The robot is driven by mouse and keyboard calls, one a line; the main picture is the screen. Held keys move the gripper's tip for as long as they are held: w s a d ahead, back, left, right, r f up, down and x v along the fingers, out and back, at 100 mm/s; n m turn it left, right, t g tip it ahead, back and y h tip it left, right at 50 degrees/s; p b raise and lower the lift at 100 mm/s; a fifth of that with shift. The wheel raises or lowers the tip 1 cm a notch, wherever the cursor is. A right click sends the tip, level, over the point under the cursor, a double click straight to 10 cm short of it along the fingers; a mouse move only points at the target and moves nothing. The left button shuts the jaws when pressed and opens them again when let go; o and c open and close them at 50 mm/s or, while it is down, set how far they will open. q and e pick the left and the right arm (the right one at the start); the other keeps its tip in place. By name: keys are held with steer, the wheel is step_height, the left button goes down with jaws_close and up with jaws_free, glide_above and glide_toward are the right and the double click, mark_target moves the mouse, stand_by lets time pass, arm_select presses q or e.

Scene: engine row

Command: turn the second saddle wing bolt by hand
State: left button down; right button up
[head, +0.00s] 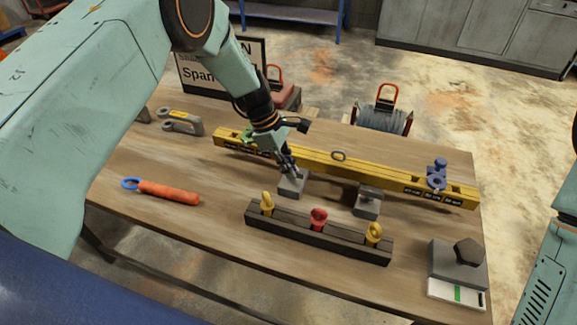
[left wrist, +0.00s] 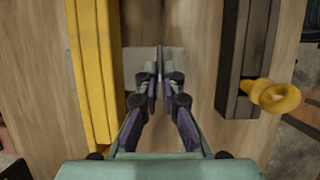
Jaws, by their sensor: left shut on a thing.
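My left gripper (head: 290,170) reaches down to a small grey saddle block (head: 291,187) between the yellow beam and the dark rail. Its fingers are shut on the wing bolt of this block. In the left wrist view the left gripper (left wrist: 159,72) closes on the thin upright wing (left wrist: 159,54), seen edge-on over the grey block (left wrist: 134,62). The fingers hide most of the bolt. Another grey saddle block (head: 367,207), with a dark wing bolt on top (head: 370,192), stands to the right. My right gripper is out of view.
The long yellow beam (head: 320,163) lies behind the saddle blocks. A dark rail (head: 330,237) with yellow and red knobs lies in front. An orange-handled tool (head: 168,192) lies left. A grey block with a dark hex head (head: 468,252) stands at the right corner.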

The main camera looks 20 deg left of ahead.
arm_select(q)
steer(key=c, duration=1.6)
jaws_free()
steer(key=shift+s+d+f, duration=0.15)
steer(key=shift+s+f, duration=0.25)
steer(key=shift+f, duration=0.05)
steer(key=shift+o, duration=0.5)
steer(key=shift+w, duration=0.3)
steer(key=v, duration=1.2)
steer(key=shift+w, duration=0.15)
steer(key=shift+d+r, duration=0.15)
steer(key=shift+d, duration=0.05)
